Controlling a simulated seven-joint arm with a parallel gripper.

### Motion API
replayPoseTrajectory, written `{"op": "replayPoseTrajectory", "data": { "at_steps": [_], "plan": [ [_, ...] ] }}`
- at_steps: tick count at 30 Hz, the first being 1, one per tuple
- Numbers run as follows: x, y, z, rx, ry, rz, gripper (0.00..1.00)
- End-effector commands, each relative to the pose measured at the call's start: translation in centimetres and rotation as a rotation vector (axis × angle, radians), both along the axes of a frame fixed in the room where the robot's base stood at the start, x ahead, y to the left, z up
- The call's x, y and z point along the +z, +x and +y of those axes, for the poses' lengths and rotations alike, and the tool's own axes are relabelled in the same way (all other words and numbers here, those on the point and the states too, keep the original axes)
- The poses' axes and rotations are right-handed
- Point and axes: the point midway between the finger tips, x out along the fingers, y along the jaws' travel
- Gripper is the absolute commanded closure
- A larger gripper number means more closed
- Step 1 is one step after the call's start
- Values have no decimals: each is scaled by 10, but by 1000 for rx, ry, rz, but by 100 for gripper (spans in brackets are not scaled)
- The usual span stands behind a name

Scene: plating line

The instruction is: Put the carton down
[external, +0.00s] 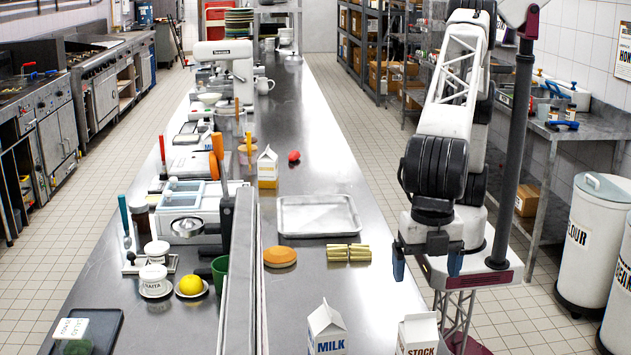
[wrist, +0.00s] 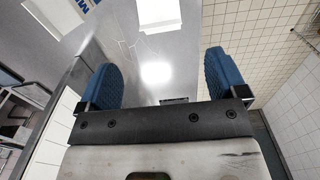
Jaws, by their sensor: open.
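My gripper (external: 427,263) hangs with its blue fingers apart and nothing visible between them, at the right edge of the steel counter (external: 340,280). In the wrist view the open fingers (wrist: 158,80) stand left and right over bare counter. A white carton marked STOCK (external: 418,336) stands at the bottom edge of the external view, in front of my gripper and apart from it. A white carton marked MILK (external: 327,330) stands to its left. Part of a carton with blue lettering (wrist: 62,12) shows at the top of the wrist view. A smaller white and orange carton (external: 267,168) stands farther back.
A metal tray (external: 318,216), gold cylinders (external: 349,253), an orange disc (external: 280,257) and a red object (external: 294,156) lie on the counter. A raised divider (external: 241,290) runs along its left part. A dark post (external: 512,150) stands right of my arm. Bare counter lies between the cylinders and cartons.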

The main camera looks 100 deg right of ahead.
Motion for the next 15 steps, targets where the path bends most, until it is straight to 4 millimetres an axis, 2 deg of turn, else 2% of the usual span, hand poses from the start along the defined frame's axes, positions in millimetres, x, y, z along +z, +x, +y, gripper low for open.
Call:
{"op": "replayPoseTrajectory", "data": {
  "at_steps": [5,8,11,15],
  "plan": [
    [4,8,-11,-16,2,-1,9],
    [11,19,-28,-43,7,-4,9],
    [21,36,-55,-86,13,-7,9],
    [37,64,-108,-167,23,-13,9]
  ]
}}
